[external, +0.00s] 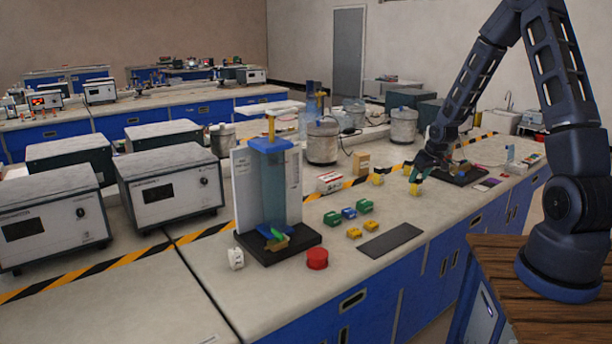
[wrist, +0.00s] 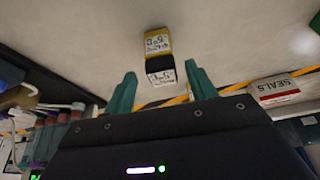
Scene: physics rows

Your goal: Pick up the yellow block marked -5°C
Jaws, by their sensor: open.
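In the wrist view, a yellow block (wrist: 157,41) with a white printed label lies just beyond my fingertips. A dark part with a second white label (wrist: 161,77) adjoins it, between the fingers; I cannot tell whether it is the same block. The print looks like "5°C", but the sign is too small to read surely. My gripper (wrist: 160,70) has its two teal fingers apart, one on each side. In the external view, my gripper (external: 414,176) is low over the bench, with a yellow block (external: 415,189) right at its fingertips.
Another yellow piece (external: 377,179) is left of my gripper. Two yellow blocks (external: 354,233) and green and blue blocks (external: 348,213) stand nearer the camera, beside a dark mat (external: 390,240). A SEALS box (wrist: 275,90) and a dark-based stand (external: 460,174) are close by.

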